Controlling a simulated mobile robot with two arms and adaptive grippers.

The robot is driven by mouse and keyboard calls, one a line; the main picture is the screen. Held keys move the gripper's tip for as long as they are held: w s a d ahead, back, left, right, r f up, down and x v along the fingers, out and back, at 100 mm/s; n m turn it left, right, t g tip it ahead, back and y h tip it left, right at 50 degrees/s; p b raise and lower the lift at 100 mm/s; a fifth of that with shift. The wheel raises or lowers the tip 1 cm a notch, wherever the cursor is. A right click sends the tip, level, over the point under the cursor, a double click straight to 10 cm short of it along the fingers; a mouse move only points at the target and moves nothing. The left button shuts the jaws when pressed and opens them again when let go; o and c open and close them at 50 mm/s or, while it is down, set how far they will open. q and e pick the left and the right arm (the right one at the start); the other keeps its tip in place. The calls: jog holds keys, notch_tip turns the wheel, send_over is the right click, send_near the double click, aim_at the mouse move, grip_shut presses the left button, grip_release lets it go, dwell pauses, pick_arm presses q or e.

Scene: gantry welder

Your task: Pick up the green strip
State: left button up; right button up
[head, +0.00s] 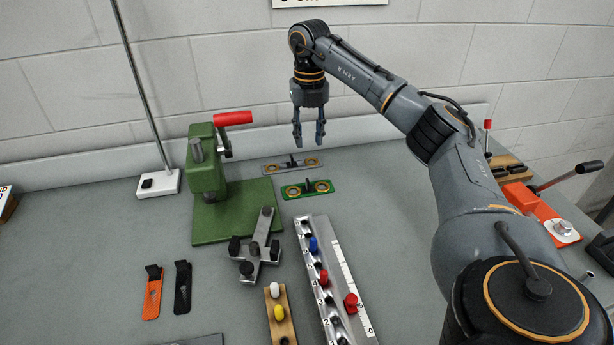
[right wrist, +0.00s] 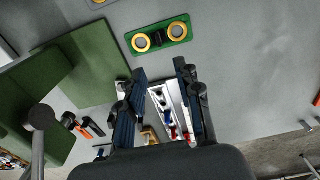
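The green strip (head: 307,189) lies flat on the grey bench, with two orange-ringed round spots and a small black upright piece between them. It also shows in the right wrist view (right wrist: 158,36), beyond my fingertips. My right gripper (head: 309,146) points down above the back of the bench, its two fingers apart and nothing between them. In the head view it hangs above and behind the green strip, over the area of a similar grey strip (head: 291,166). In the right wrist view the open fingers (right wrist: 160,75) also show. My left gripper is not in view.
A green press (head: 208,180) with a red handle stands left of the strip. A grey cross-shaped fixture (head: 257,250) and a long metal rail with coloured knobs (head: 318,265) stand in front. Orange (head: 152,293) and black (head: 182,288) tags lie front left.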

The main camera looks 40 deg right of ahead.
send_over(308, 180)
jog(key=f, duration=0.7)
jog(key=shift+s+a, duration=0.15)
jog(key=shift+s, duration=0.2)
jog(key=shift+w+f+p, duration=0.2)
jog(key=shift+f+p, duration=0.15)
jog(key=shift+f, duration=1.2)
jog(key=shift+w+f+p, duration=0.15)
jog(key=shift+f+p, duration=0.2)
jog(key=shift+f, duration=1.15)
grip_shut()
